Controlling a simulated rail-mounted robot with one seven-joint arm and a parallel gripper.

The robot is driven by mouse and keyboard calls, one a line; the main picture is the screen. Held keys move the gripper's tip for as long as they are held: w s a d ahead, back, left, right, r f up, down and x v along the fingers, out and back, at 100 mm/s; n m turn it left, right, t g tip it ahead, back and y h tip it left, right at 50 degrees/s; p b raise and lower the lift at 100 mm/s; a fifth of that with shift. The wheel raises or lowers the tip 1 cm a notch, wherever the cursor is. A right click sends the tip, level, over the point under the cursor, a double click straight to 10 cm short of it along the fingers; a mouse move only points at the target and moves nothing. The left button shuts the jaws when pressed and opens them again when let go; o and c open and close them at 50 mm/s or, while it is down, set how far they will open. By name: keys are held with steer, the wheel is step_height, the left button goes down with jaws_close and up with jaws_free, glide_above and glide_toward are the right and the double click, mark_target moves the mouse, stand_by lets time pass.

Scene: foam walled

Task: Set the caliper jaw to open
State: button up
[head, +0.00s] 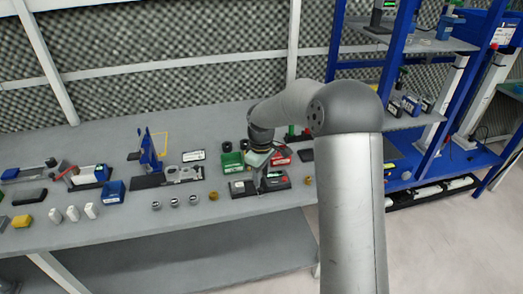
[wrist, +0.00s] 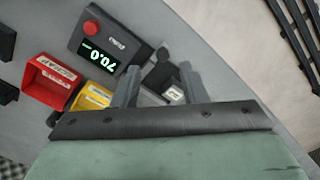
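A dark gauge unit with a red button and a lit green display (wrist: 98,57) lies at upper left in the wrist view; the display reads about 70.0, upside down. Beside it, a dark part with a round knob (wrist: 163,54) and a small pale-labelled block (wrist: 173,94) show between my fingers; these may be the caliper jaw, but I cannot tell its position. My gripper (wrist: 160,78) has its fingers apart, one on each side of these parts; contact is not clear. In the head view my gripper (head: 262,181) points down over the dark base (head: 242,188).
A red bin (wrist: 48,85) and a yellow bin (wrist: 92,98) stand close to the gauge. A green bin (head: 231,162) is left of my gripper. Several metal rings (head: 174,202) lie left along the bench front. A blue shelf rack (head: 408,145) stands at right.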

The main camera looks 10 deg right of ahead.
mark_target(261, 189)
step_height(261, 189, up, 12)
steer(key=shift+b, duration=0.35)
steer(key=shift+r, duration=0.1)
steer(key=s+f+m, duration=0.1)
steer(key=s+m, duration=0.2)
steer(key=s, duration=0.8)
steer(key=s+d+f+m, duration=0.1)
steer(key=s+f+m, duration=0.1)
steer(key=s, duration=0.9)
steer(key=s+f+m, duration=0.2)
steer(key=s+m, duration=0.2)
steer(key=s, duration=0.7)
steer(key=shift+d, duration=0.15)
